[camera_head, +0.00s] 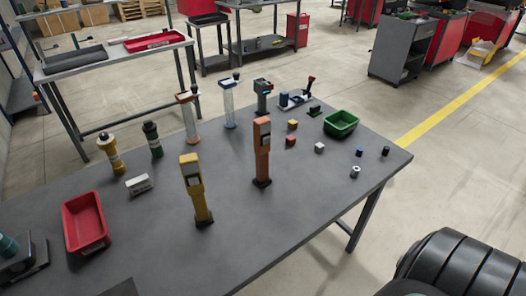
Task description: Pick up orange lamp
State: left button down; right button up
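The orange lamp (262,150) stands upright on a small black base near the middle of the dark grey table (250,240). It is a tall, slim orange body with a grey patch near its top. A similar yellow lamp (193,186) stands to its left and nearer to me, also on a black base. Neither gripper can be made out in the head view, and nothing touches the orange lamp.
Small coloured blocks, such as a red one (291,141), lie right of the lamp, before a green bin (341,124). A red tray (85,222) and two dark-topped cylinders (110,152) are at left. Tall clear tubes (229,105) stand behind. The table's front right is bare.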

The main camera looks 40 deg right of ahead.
aim_at(261, 126)
jog(key=i+l, duration=0.1)
jog(key=l, duration=2.2)
jog(key=k, duration=0.45)
jog(key=i, duration=0.55)
